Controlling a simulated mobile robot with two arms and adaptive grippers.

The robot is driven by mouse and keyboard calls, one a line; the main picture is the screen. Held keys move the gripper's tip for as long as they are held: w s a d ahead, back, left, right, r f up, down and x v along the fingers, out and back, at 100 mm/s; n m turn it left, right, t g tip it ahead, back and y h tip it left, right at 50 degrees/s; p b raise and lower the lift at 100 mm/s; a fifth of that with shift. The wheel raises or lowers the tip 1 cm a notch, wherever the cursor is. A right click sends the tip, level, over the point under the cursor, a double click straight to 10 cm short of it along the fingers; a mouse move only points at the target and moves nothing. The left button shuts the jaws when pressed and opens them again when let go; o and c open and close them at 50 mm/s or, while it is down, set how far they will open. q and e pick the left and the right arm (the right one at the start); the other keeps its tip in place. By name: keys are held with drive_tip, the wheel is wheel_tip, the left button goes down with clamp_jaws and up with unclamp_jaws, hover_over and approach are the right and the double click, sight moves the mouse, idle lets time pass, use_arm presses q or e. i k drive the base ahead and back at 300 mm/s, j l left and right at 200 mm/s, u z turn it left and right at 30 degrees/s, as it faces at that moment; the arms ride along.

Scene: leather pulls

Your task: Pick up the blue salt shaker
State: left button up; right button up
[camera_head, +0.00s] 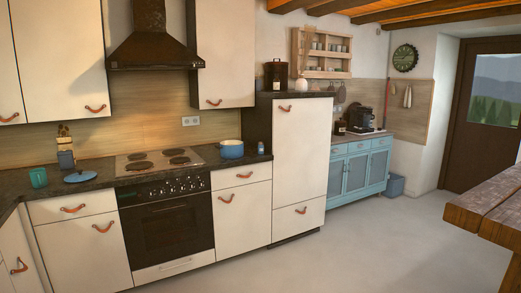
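A small blue-grey shaker (261,148) stands upright on the dark counter, just right of a blue pot and close to the side of the tall white cabinet. It is small in the picture, so its details are hard to tell, but it looks like the salt shaker. Neither of my grippers is in the head view, and nothing is seen touching the shaker.
The blue pot (231,149) stands left of the shaker, beside the stove top (136,167). A teal cup (38,177) and a blue lid (80,177) are further left. A wooden table (490,205) juts in at right. The floor (340,245) is clear.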

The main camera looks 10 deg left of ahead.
sight(260, 144)
drive_tip(key=i+z, duration=0.25)
drive_tip(key=i, duration=1.6)
drive_tip(key=i+u, duration=0.1)
drive_tip(key=i, duration=0.5)
drive_tip(key=i+l+u, duration=0.1)
drive_tip(key=i, duration=0.45)
drive_tip(key=i+l+u, duration=0.1)
drive_tip(key=i, duration=0.45)
drive_tip(key=i+l+u, duration=0.1)
drive_tip(key=i+l, duration=0.2)
drive_tip(key=i, duration=0.3)
